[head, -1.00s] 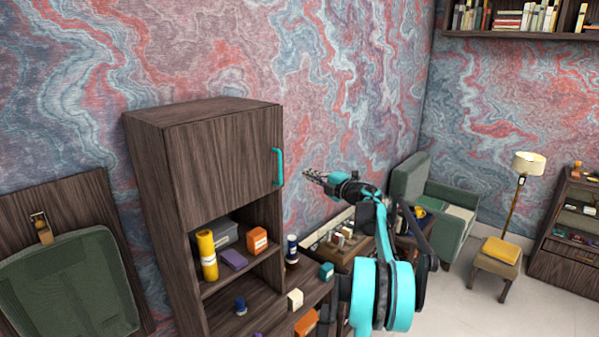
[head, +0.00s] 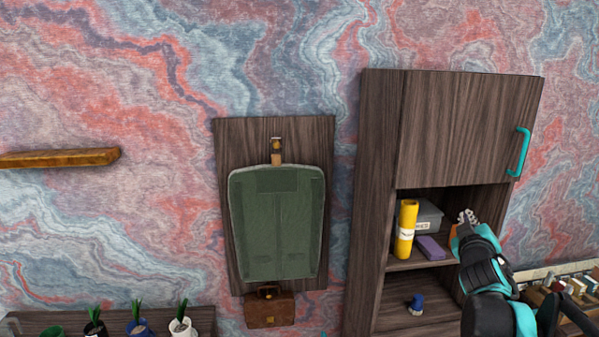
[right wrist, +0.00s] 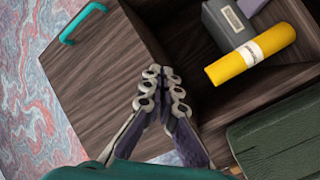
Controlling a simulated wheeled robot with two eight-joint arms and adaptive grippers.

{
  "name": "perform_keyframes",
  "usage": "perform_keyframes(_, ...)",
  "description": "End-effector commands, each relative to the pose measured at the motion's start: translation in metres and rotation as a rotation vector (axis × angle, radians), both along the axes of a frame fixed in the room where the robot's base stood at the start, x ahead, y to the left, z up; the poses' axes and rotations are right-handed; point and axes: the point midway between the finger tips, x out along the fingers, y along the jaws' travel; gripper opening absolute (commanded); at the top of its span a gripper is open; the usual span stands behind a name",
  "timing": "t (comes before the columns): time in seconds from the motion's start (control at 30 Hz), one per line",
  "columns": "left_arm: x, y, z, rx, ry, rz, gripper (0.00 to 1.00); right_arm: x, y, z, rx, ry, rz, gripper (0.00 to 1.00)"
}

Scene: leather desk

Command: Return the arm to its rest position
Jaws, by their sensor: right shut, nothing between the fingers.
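My right gripper (head: 467,218) is in front of the open shelf of the tall wooden cabinet (head: 377,200) in the head view. Its teal and black arm comes up from the lower right. In the right wrist view the gripper's fingers (right wrist: 163,90) are together with nothing between them. Behind them are the cabinet door (right wrist: 115,70) and its shelf. The gripper partly hides an orange thing on the shelf in the head view. My left gripper is in neither current view.
The cabinet door is shut, with a teal handle (head: 519,152). The shelf holds a yellow roll (head: 405,228), a grey box (head: 428,217) and a purple box (head: 431,247). A green bag (head: 277,222) hangs on a wall panel left of the cabinet. Potted plants (head: 138,327) stand at lower left.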

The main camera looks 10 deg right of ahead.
Motion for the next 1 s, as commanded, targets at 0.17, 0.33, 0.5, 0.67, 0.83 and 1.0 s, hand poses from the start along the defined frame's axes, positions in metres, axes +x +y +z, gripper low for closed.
perform_keyframes(0.17, 0.000, 0.000, -0.054, 0.000, 0.000, 0.000, 0.80, -0.044, 0.085, -0.121, 0.271, 0.099, -0.002, 0.00)
perform_keyframes(0.33, 0.000, 0.000, -0.089, 0.000, 0.000, 0.000, 0.80, -0.092, 0.158, -0.226, 0.491, 0.236, 0.016, 0.00)
perform_keyframes(0.5, 0.000, 0.000, -0.122, 0.000, 0.000, 0.000, 0.80, -0.148, 0.229, -0.326, 0.675, 0.402, 0.053, 0.00)
perform_keyframes(0.67, 0.000, 0.000, -0.144, 0.000, 0.000, 0.000, 0.80, -0.197, 0.280, -0.398, 0.797, 0.548, 0.091, 0.00)
perform_keyframes(0.83, 0.000, 0.000, -0.154, 0.000, 0.000, 0.000, 0.80, -0.227, 0.307, -0.434, 0.861, 0.639, 0.114, 0.00)
perform_keyframes(1.0, 0.000, 0.000, -0.154, 0.000, 0.000, 0.000, 0.80, -0.232, 0.312, -0.439, 0.871, 0.654, 0.117, 0.00)
